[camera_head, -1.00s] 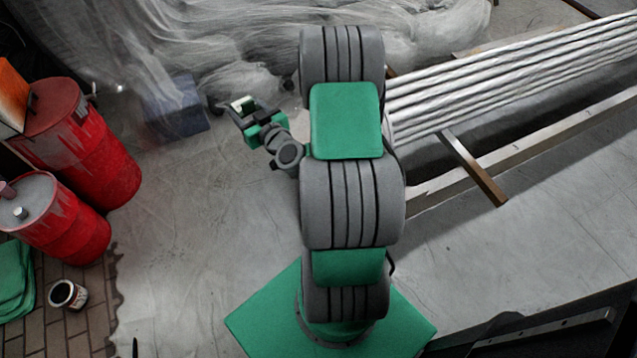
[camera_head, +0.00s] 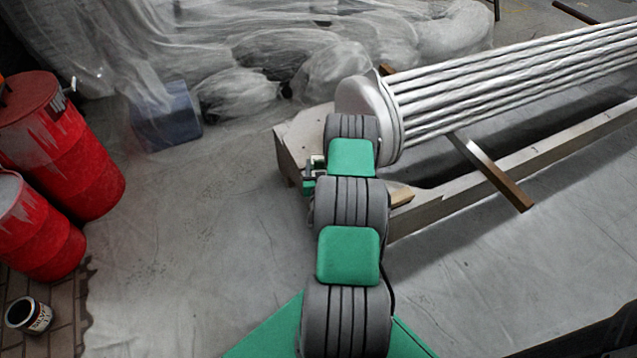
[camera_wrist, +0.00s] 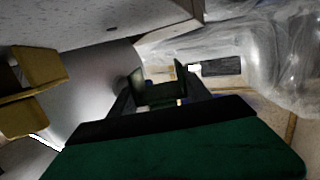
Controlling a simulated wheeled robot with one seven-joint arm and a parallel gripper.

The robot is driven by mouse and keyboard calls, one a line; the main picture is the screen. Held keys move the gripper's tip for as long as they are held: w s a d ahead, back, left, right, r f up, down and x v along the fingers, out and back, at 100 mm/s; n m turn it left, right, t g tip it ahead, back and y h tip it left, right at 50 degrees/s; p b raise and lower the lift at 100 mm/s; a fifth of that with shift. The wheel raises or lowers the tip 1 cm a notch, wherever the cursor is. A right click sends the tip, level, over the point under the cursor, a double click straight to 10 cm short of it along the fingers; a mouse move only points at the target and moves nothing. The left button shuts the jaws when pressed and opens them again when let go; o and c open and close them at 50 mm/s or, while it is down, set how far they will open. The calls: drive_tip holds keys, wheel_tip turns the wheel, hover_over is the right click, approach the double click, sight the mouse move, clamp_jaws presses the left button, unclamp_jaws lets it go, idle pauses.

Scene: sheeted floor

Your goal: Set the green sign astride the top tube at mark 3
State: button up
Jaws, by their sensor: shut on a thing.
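A bundle of long silvery tubes (camera_head: 500,72) runs from the middle to the upper right; the top tube is along its upper side. No mark 3 can be made out. My gripper (camera_head: 313,168) is mostly behind my arm, left of the bundle's round end. In the wrist view my gripper (camera_wrist: 157,90) is shut on a small dark green piece (camera_wrist: 153,97), which appears to be the green sign. The piece is dim and its lower part is hidden by my gripper's body. It is apart from the tubes in the head view.
A grey stand (camera_head: 292,135) and round end plate (camera_head: 362,98) are beside my arm. A wooden bar (camera_head: 490,170) juts out below the tubes. Red drums (camera_head: 62,150) and a paint can (camera_head: 28,315) are at left. Plastic sheeting (camera_head: 330,60) lies behind. Floor at left centre is clear.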

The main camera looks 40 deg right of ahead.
wheel_tip(320, 180, down, 5)
drive_tip(key=shift+r+b, duration=0.1)
drive_tip(key=shift+b, duration=0.85)
drive_tip(key=shift+r, duration=0.1)
drive_tip(key=o, duration=1.5)
